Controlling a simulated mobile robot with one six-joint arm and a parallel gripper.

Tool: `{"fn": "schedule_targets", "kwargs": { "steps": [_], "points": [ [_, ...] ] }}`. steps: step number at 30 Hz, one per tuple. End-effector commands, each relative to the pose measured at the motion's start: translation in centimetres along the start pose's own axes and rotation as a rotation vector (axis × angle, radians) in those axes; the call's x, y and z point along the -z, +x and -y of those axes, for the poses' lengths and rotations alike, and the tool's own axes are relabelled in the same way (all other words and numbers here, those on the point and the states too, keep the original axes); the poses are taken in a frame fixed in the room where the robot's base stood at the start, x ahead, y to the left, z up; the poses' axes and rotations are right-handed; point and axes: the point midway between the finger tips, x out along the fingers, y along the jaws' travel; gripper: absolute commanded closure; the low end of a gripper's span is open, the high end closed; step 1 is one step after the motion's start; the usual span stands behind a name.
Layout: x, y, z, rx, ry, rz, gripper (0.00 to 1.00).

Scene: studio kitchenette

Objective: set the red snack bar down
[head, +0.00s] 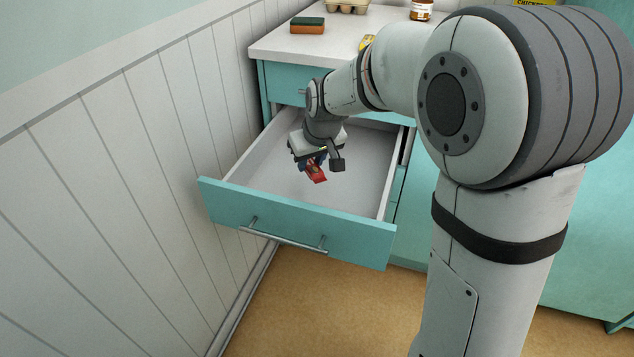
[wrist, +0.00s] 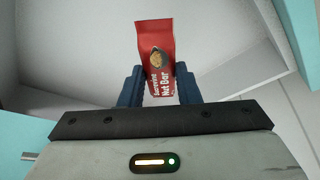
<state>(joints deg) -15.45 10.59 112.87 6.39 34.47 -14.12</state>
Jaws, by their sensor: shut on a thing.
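The red snack bar (wrist: 155,50), labelled Nut Bar, is between the two blue fingers of my gripper (wrist: 160,88) in the wrist view. The gripper is shut on it, and much of the bar sticks out past the fingers. In the head view the bar (head: 316,173) hangs below my gripper (head: 312,160), over the inside of the open drawer (head: 262,186). I cannot tell whether the bar touches the drawer floor. The drawer has a teal front and pale inside, and no other thing shows in it.
The drawer's teal front (head: 290,225) carries a metal handle. A white panelled wall (head: 120,170) runs close along the left. On the counter (head: 275,46) above are a sponge (head: 307,26), an egg carton (head: 346,5), a jar (head: 421,10) and a yellow item (head: 366,42).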

Motion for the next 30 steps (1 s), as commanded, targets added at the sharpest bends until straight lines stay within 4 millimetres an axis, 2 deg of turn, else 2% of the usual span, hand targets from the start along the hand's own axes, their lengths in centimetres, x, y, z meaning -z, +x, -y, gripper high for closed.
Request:
{"fn": "schedule_targets", "kwargs": {
  "steps": [4, 11, 17, 29, 30],
  "points": [
    [-1.2, 2.7, 0.0, 0.000, -0.001, 0.003, 0.96],
    [-2.1, 5.0, 0.0, 0.000, -0.001, 0.002, 0.96],
    [-3.4, 8.1, 0.1, 0.001, 0.000, 0.002, 0.96],
    [-3.6, 8.7, 0.1, 0.000, -0.001, 0.000, 0.96],
    [-3.6, 8.7, 0.1, 0.000, -0.001, 0.000, 0.70]
  ]
}}
